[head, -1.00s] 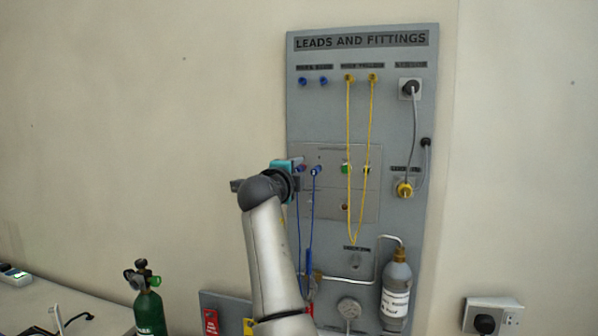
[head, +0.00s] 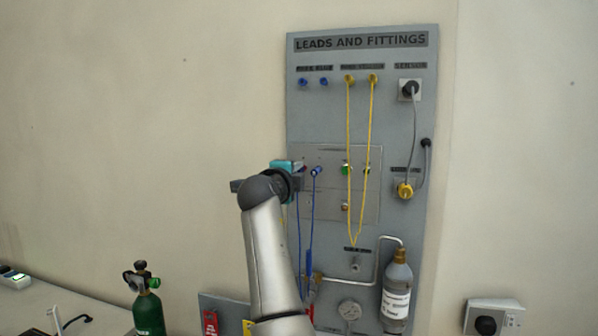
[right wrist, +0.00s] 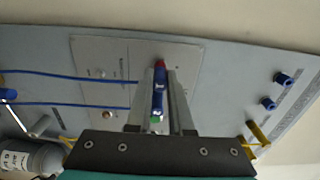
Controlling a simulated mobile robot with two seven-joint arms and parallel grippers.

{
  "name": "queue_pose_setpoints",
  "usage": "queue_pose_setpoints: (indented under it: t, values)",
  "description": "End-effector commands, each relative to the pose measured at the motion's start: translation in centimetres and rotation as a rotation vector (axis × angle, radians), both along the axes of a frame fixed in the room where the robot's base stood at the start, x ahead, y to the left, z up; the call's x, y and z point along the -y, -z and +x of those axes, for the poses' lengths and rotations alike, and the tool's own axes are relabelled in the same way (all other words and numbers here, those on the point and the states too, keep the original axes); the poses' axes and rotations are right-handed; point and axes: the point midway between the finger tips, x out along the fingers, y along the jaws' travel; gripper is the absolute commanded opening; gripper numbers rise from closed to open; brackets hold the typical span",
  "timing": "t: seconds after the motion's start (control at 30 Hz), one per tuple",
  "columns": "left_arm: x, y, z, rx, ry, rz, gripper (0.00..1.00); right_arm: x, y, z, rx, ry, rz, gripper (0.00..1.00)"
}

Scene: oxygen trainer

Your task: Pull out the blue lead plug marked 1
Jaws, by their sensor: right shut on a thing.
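My right gripper (head: 300,171) is at the left side of the grey panel, level with the row of lead sockets. In the right wrist view its two fingers (right wrist: 161,100) are closed around a blue lead plug (right wrist: 160,77). In the head view the gripper mostly hides this plug. A second blue lead plug (head: 316,171) sits just to its right in the panel. Blue leads (head: 312,215) hang down from there. I cannot read a number on either plug. My left gripper is not in view.
Two blue fittings (head: 323,82) and yellow leads (head: 348,130) are higher on the panel (head: 300,120). A grey bottle (head: 396,290) stands lower right. A green cylinder (head: 149,314) is at lower left. The wall left of the panel is bare.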

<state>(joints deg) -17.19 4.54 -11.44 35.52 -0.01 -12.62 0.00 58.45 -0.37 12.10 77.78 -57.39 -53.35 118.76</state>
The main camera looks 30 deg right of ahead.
Motion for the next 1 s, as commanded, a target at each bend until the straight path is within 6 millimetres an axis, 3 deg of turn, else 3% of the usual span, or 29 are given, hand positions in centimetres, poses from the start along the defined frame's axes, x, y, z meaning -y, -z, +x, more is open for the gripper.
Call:
queue_pose_setpoints:
  t: [1.0]
  values:
    - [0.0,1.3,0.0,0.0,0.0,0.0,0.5,-2.4,0.0,-1.9,0.001,-0.001,-0.001,0.0]
